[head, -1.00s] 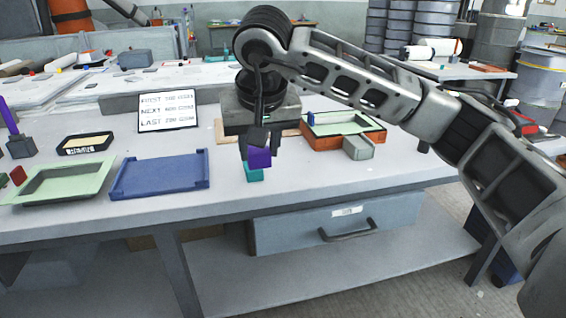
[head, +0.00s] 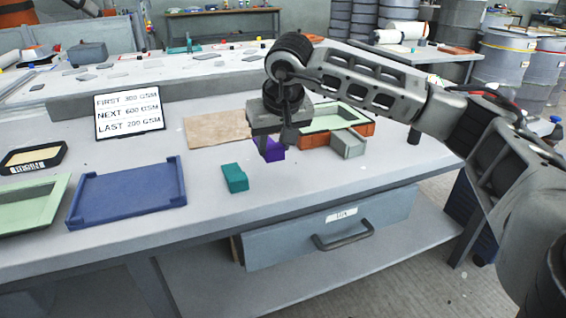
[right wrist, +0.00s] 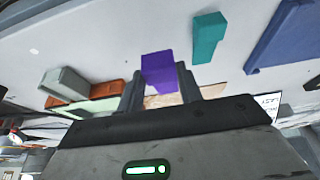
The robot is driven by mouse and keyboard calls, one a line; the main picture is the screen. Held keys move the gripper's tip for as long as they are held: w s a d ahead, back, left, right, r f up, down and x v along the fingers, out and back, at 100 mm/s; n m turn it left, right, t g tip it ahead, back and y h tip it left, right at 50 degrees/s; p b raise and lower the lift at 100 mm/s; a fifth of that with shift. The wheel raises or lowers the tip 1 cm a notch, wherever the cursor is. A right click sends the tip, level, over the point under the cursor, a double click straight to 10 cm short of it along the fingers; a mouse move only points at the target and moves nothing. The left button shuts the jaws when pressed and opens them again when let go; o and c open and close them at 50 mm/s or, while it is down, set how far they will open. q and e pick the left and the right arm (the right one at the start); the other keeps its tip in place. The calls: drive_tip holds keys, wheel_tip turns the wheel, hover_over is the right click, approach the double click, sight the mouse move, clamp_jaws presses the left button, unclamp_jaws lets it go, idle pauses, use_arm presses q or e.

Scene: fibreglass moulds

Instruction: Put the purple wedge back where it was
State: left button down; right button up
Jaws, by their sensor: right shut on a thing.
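The purple wedge (head: 268,150) is between the fingers of my right gripper (head: 287,138), just above or at the table top; I cannot tell if it touches. In the right wrist view the purple wedge (right wrist: 159,70) sits between the two dark fingers (right wrist: 164,92), which are shut on it. A teal wedge (head: 235,178) lies on the table to its left and nearer the front edge; it also shows in the right wrist view (right wrist: 208,38). My left gripper is not in view.
A blue tray (head: 128,193) and a green mould (head: 30,208) lie to the left. The front right table top is clear.

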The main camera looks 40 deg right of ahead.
drive_tip(key=shift+w+d+f, duration=0.1)
drive_tip(key=shift+d+f, duration=0.35)
drive_tip(key=shift+f, duration=0.1)
drive_tip(key=f, duration=0.1)
drive_tip(key=d+f, duration=0.1)
drive_tip(key=f, duration=0.2)
drive_tip(key=shift+w+d+f, duration=0.1)
drive_tip(key=shift+d+f, duration=0.15)
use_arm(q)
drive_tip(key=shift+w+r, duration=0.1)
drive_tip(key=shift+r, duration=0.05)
use_arm(e)
drive_tip(key=shift+f, duration=0.1)
drive_tip(key=shift+f+b, duration=0.2)
drive_tip(key=shift+b, duration=0.15)
drive_tip(key=o, duration=1)
drive_tip(key=shift+r, duration=0.1)
